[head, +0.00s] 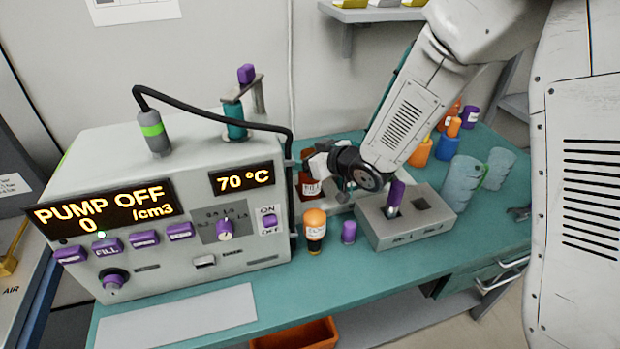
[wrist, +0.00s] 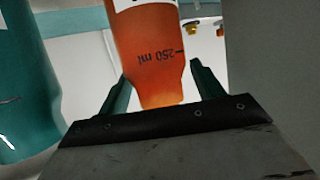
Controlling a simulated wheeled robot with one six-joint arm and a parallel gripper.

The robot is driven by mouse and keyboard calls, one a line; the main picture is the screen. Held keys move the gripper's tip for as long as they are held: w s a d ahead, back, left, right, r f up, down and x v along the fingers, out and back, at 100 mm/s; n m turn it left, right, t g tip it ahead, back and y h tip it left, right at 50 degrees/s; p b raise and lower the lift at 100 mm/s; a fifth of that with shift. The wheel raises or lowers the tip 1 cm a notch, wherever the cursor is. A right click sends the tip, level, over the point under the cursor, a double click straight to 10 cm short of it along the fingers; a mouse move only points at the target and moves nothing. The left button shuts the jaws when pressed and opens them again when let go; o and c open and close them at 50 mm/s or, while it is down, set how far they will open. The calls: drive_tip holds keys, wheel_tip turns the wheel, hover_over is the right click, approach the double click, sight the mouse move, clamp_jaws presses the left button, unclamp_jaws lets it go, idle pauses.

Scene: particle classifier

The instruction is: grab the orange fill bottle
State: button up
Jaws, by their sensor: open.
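The orange fill bottle (head: 311,187) stands on the teal bench just right of the pump machine, with a white label reading FILL. My arm's end hides its upper part in the head view. In the wrist view the bottle (wrist: 148,52) is translucent orange with a "250 ml" mark, which appears upside down. My gripper (wrist: 160,74) is open, with one dark green finger on each side of the bottle's narrowing end. I cannot tell whether the fingers touch it.
The pump machine (head: 175,205) with a black hose is close on the left. A grey block (head: 410,228) holding a purple-capped item, an orange-capped vial (head: 315,232) and a purple cap (head: 349,232) stand in front. A teal cylinder (wrist: 25,90) is at left in the wrist view.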

drive_tip(key=shift+w+a+f, duration=0.2)
drive_tip(key=shift+w+a, duration=0.1)
drive_tip(key=shift+c, duration=0.4)
clamp_jaws()
